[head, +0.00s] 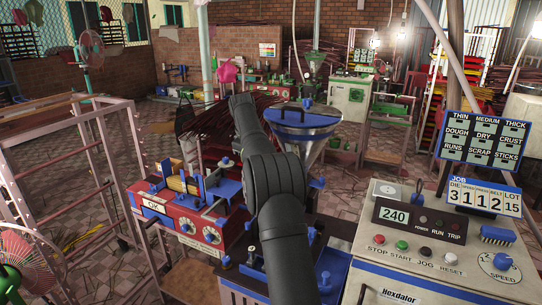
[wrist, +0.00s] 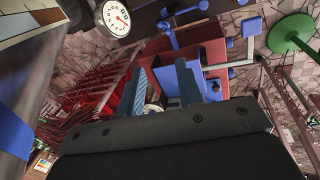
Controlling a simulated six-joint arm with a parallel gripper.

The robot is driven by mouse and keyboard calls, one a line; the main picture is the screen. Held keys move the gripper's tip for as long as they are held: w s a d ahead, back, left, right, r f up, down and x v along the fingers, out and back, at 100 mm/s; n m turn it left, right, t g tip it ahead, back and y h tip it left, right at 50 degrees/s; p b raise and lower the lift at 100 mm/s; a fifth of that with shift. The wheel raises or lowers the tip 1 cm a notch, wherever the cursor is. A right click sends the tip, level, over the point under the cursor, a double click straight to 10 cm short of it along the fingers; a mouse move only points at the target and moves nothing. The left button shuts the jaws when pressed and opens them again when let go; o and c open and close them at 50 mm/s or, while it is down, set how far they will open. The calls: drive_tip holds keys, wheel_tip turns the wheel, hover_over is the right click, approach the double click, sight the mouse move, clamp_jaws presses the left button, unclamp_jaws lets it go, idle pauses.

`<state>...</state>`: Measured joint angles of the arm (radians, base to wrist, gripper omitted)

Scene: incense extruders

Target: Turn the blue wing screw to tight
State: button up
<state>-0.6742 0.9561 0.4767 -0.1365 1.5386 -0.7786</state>
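My gripper (wrist: 162,88) shows in the wrist view as two blue ribbed fingers with a clear gap between them. It is open, and I see nothing held. In the head view my black arm hides it. Past the fingers is a red machine part (wrist: 205,55) with several blue fittings, one a blue block (wrist: 213,90) right of the fingers. In the head view the red extruder (head: 180,212) carries blue uprights and knobs. A small blue fitting (head: 226,163) stands at its top right, by my arm. I cannot tell which blue piece is the wing screw, or how tight it is.
A steel hopper with a blue rim (head: 302,118) stands behind my arm. A control cabinet (head: 440,240) with a lit display is at the right. A metal rack (head: 90,150) is at the left. A white gauge (wrist: 116,18) shows at the wrist view's top.

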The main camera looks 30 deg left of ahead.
drive_tip(key=d+r+m+y, duration=0.2)
drive_tip(key=d+m, duration=0.2)
drive_tip(key=m, duration=0.4)
drive_tip(key=s+d+r+m+y, duration=0.1)
drive_tip(key=d+m, duration=0.3)
drive_tip(key=m, duration=0.5)
drive_tip(key=shift+r+y, duration=0.5)
drive_tip(key=shift+o, duration=0.2)
drive_tip(key=shift+s, duration=0.1)
